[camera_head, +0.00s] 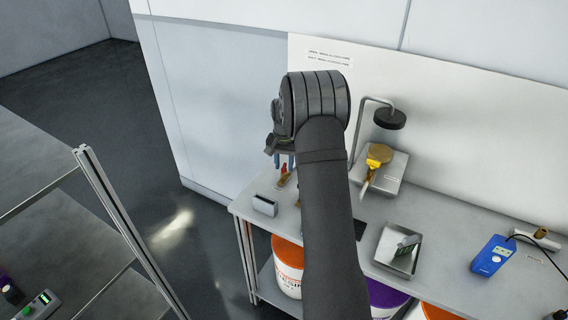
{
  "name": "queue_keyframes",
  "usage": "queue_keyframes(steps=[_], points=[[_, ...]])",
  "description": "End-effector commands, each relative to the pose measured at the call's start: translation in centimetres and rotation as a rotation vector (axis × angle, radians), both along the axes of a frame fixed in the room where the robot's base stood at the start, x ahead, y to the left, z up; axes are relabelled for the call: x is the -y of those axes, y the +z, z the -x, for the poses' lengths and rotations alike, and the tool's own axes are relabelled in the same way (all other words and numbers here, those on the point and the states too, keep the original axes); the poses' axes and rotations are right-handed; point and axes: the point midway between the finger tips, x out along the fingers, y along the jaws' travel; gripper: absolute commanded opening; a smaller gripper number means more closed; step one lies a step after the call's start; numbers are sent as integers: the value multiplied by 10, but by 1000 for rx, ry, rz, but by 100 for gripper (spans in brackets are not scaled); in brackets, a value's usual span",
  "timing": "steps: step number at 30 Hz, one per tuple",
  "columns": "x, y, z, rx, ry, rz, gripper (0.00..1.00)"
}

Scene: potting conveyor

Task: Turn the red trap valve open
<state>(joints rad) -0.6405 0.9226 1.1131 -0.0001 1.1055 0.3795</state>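A small brass fitting with a red part (284,179) stands at the left end of the workbench; it looks like the red trap valve, but it is too small to read its handle's angle. My dark wrist and forearm hide much of the gripper, so the finger gap is unclear. A second valve with a yellow handle (374,163) and brass body stands farther right on a grey base.
The grey workbench (460,245) runs along the wall. On it are a small box (265,206), a metal tray (398,250), a blue meter (493,256) and a lamp-like black head (389,119) on a bent pipe. Buckets (288,266) stand below. A shelf post (125,225) rises at left.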

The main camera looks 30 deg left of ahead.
Motion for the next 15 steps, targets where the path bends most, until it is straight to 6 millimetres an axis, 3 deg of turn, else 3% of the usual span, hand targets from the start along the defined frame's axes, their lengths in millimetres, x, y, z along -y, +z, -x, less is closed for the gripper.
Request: queue_keyframes(steps=[6,11,15], points=[[0,0,0,0,0,0,32],[0,0,0,0,0,0,0],[0,0,0,0,-7,0,0]])
